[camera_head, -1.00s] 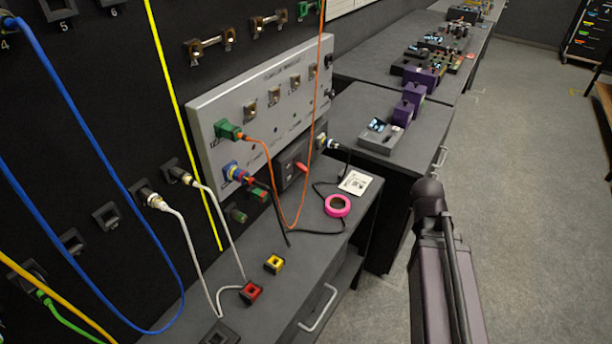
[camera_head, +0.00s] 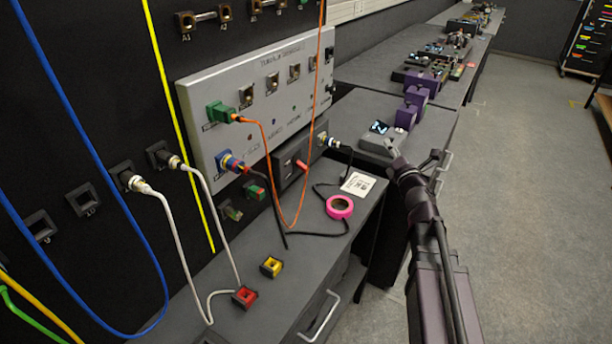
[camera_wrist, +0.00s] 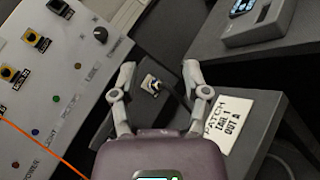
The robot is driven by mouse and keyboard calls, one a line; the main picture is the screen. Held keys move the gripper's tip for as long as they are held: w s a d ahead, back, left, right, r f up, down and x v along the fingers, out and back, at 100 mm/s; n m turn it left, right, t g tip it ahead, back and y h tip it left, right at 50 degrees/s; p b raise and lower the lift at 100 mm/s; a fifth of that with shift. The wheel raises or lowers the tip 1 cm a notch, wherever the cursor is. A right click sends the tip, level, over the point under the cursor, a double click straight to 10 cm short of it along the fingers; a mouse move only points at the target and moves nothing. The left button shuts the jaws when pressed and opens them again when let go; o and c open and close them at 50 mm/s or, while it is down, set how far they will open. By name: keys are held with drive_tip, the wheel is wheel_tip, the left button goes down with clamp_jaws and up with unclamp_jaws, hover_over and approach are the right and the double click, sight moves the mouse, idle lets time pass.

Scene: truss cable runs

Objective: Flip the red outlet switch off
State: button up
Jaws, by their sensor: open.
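The red switch (camera_head: 302,165) is a small red rocker on a dark outlet box (camera_head: 292,176) under the grey panel, just above the bench. A blue and white plug (camera_head: 330,142) with a black cable sits at the right end of that box. I cannot see the red switch there.
The grey panel (camera_head: 250,95) carries a green plug with an orange cable that hangs down before the box. Black cable loops there too.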

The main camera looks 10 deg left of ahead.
sight(306, 167)
drive_tip(key=s+a+f+n+g+y+b, duration=0.2)
drive_tip(key=s+a+f+n+g+y, duration=0.2)
drive_tip(key=n, duration=0.5)
drive_tip(key=s+a+f+n+g+y+b, duration=0.2)
drive_tip(key=s+a+f+n+g+y, duration=0.1)
drive_tip(key=a+n+g, duration=0.4)
drive_tip(key=f+n+g+y, duration=0.1)
drive_tip(key=n+y, duration=0.1)
drive_tip(key=n, duration=0.1)
drive_tip(key=shift+s+a+f+b, duration=0.2)
drive_tip(key=shift+s+b, duration=0.15)
drive_tip(key=shift+s, duration=0.05)
drive_tip(key=shift+a, duration=0.1)
drive_tip(key=shift+r+x, duration=0.1)
drive_tip(key=shift+x, duration=3.3)
drive_tip(key=shift+r+x, duration=0.15)
drive_tip(key=shift+x, duration=3.2)
clamp_jaws()
